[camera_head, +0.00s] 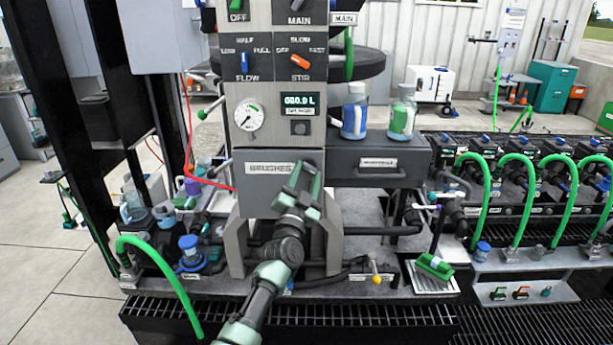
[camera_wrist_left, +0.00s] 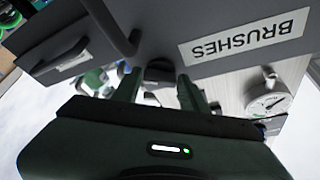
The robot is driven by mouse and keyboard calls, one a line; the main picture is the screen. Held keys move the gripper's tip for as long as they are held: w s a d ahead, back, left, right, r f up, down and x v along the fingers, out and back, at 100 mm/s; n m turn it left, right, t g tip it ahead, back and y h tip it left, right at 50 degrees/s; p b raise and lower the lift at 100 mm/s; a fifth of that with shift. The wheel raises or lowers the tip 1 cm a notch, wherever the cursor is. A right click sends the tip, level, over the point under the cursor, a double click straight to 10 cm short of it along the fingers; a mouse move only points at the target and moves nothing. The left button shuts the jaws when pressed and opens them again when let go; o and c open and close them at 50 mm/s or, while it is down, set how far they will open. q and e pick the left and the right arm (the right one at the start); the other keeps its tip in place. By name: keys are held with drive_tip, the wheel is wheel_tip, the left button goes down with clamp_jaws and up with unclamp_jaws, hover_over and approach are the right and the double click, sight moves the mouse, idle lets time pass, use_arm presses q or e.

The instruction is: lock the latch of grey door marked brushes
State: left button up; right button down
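The grey door (camera_head: 258,200) marked BRUSHES sits low on the front of the grey panel and looks closed. Its label also shows upside down in the left wrist view (camera_wrist_left: 245,38). My left gripper (camera_head: 305,172) is in front of the door's right side and covers that part. In the left wrist view my left gripper (camera_wrist_left: 158,92) has its fingers apart. A dark rounded knob, seemingly the latch (camera_wrist_left: 158,69), shows between the fingertips at the door's edge. I cannot tell whether the fingers touch it. A dark bar handle (camera_wrist_left: 112,28) stands beside it. My right gripper is not in view.
A dark drawer (camera_head: 345,160) with a handle adjoins the door on the right, with two bottles (camera_head: 355,110) on top. A gauge (camera_head: 249,116) and switches are above. Grey legs, hoses and a green brush (camera_head: 434,265) are below and around.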

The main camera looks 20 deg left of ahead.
use_arm(q)
clamp_jaws()
drive_tip(key=shift+f+n, duration=0.1)
drive_tip(key=shift+n, duration=0.2)
drive_tip(key=n+y+b, duration=0.1)
drive_tip(key=n, duration=0.2)
drive_tip(key=shift+d+y, duration=0.15)
drive_tip(key=shift+y, duration=0.25)
drive_tip(key=shift+w+d+n+y+b, duration=0.1)
drive_tip(key=shift+n+y+b, duration=0.15)
drive_tip(key=shift+n+y, duration=0.8)
drive_tip(key=shift+d+n+y+b, duration=0.1)
drive_tip(key=shift+n+y+b, duration=0.2)
drive_tip(key=shift+n, duration=1.75)
drive_tip(key=o, duration=0.6)
unclamp_jaws()
drive_tip(key=shift+f, duration=0.15)
